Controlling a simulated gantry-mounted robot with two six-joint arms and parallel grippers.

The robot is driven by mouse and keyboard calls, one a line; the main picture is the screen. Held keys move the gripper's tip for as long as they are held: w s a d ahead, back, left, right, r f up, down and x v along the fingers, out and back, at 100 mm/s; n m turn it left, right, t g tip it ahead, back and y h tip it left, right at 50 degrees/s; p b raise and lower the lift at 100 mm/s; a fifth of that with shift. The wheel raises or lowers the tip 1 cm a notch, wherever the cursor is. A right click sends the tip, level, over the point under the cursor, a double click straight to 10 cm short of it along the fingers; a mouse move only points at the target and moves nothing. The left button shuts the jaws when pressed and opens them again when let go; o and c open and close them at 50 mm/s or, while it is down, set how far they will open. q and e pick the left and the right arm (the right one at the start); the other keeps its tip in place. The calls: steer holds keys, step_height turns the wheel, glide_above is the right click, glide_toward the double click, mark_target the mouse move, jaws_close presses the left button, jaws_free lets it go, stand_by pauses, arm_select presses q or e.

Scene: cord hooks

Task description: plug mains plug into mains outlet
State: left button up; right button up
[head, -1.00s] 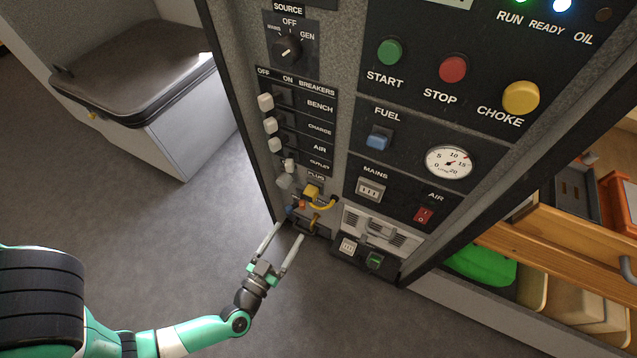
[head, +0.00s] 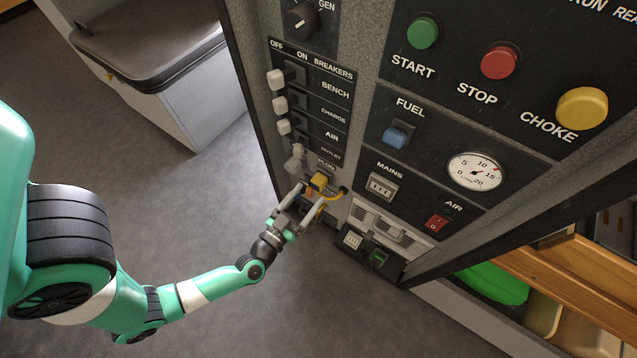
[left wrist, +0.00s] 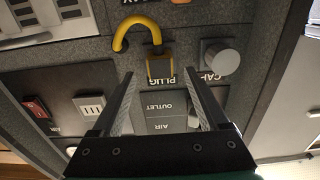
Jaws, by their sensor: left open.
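The mains plug is a yellow block with a curved yellow cord (head: 318,181), at the PLUG label low on the left panel in the head view. In the left wrist view the plug (left wrist: 160,66) shows upside down, ahead of and between the fingertips. The mains outlet (head: 381,186), with several dark slots under the MAINS label, is to its right; it also appears in the left wrist view (left wrist: 90,105). My left gripper (head: 309,198) is open, its fingertips close to the plug; contact cannot be told. My right gripper is not in view.
Breaker switches (head: 281,104) stick out above the plug. A red AIR switch (head: 436,224) and a green-marked box (head: 380,257) sit to the lower right. A grey knob (left wrist: 221,57) is beside the plug in the wrist view. The floor (head: 200,220) on the left is clear.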

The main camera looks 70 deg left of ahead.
mark_target(315, 187)
arm_select(q)
steer(key=shift+x, duration=2.55)
steer(key=shift+p, duration=0.3)
jaws_close()
steer(key=shift+s+r, duration=0.1)
steer(key=shift+s, duration=0.05)
steer(key=shift+s+d+p, duration=0.3)
steer(key=shift+s+d, duration=0.05)
steer(key=shift+s, duration=0.1)
steer(key=shift+p+v, duration=1.1)
steer(key=shift+v, duration=1.3)
steer(key=shift+w+d, duration=0.1)
steer(key=shift+d, duration=0.05)
